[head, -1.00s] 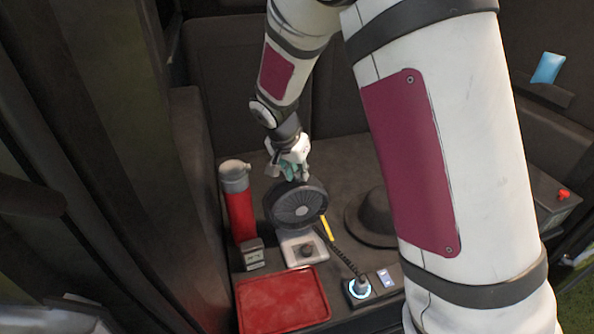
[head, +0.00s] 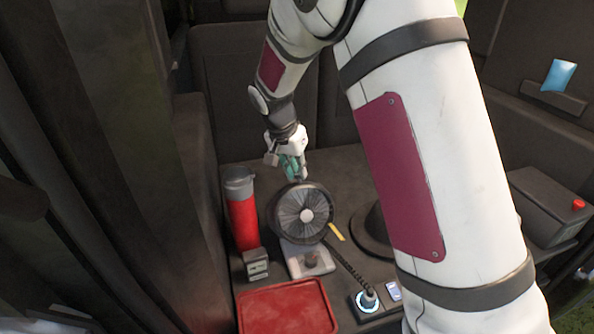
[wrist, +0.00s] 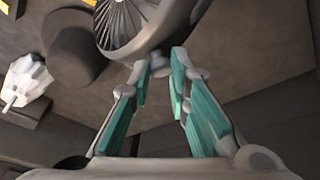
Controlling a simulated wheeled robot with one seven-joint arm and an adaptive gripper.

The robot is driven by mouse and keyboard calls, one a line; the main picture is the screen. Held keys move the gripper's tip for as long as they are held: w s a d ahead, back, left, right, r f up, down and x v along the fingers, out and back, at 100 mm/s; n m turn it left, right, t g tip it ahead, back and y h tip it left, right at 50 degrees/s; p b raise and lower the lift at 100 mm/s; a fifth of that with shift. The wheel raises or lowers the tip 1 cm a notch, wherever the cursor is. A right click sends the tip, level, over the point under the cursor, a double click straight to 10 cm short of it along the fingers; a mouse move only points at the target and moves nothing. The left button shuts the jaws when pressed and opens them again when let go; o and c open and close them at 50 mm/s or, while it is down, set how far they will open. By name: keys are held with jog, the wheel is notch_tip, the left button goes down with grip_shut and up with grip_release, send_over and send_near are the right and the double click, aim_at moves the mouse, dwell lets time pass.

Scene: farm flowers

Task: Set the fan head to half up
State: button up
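The fan has a round dark head (head: 301,212) with a light hub, on a grey base (head: 309,262) with a dark knob. Its face looks tilted up towards the head camera. My gripper (head: 293,177) is just behind the top of the fan head. In the wrist view, the fan head (wrist: 130,22) shows at the top, with its grey back part beyond my fingertips (wrist: 162,64). The teal-padded fingers are apart with a narrow gap, and nothing is clearly held between them. I cannot tell whether a fingertip touches the fan.
A red flask (head: 242,218) and a small grey box (head: 257,265) stand left of the fan. A red tray (head: 288,309) lies in front. A dark hat (head: 371,232) is to the right, partly hidden by my arm. A coiled cable runs to a lit socket (head: 367,299).

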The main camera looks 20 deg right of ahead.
jog(key=o, duration=0.5)
jog(key=shift+s+d+f, duration=0.1)
jog(key=shift+d+f, duration=0.05)
jog(key=shift+d, duration=0.1)
jog(key=shift+a, duration=0.1)
jog(key=shift+r, duration=0.35)
jog(key=v, duration=1.1)
jog(key=shift+a+r, duration=0.15)
jog(key=shift+a, duration=0.05)
